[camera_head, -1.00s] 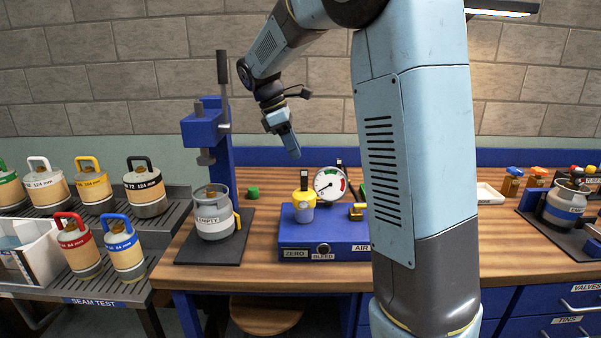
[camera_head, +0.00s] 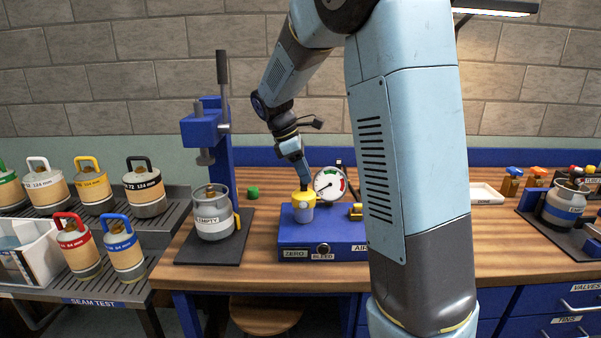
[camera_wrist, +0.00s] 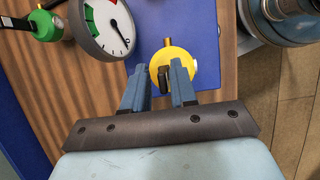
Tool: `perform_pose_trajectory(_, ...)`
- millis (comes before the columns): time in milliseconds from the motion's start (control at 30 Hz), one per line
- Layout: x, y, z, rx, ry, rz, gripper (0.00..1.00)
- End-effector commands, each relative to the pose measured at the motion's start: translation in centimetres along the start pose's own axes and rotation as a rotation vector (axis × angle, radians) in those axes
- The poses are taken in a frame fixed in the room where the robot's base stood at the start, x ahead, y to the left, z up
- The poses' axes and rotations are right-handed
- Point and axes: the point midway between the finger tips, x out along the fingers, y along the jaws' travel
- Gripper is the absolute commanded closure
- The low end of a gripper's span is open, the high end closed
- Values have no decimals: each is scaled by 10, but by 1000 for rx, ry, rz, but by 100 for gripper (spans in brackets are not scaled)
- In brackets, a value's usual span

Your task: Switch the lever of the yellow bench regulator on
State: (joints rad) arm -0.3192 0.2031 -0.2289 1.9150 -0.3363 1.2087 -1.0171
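The yellow bench regulator (camera_head: 303,198) stands on the blue bench box (camera_head: 340,232), left of the round white gauge (camera_head: 329,184). In the wrist view the regulator (camera_wrist: 181,62) is a yellow disc with a dark lever (camera_wrist: 163,77) standing up from it. My gripper (camera_head: 304,184) is right over the regulator and points down at it; it hides the lever in the head view. In the wrist view my gripper (camera_wrist: 158,80) is open, its two blue fingers apart with the lever in line with the gap between them. I cannot tell whether either finger touches the lever.
The gauge (camera_wrist: 107,28) is close to my left finger in the wrist view. A grey "EMPTY" canister (camera_head: 214,222) stands under the blue press (camera_head: 222,140) to the left.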

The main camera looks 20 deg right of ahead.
Motion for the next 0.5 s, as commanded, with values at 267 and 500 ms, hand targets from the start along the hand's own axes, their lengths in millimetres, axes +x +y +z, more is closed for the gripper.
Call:
perform_pose_trajectory(267, 0, 0, 0, 0, 0, 0, 100)
perform_pose_trajectory(500, -3, -2, -7, -1, 1, 2, 100)
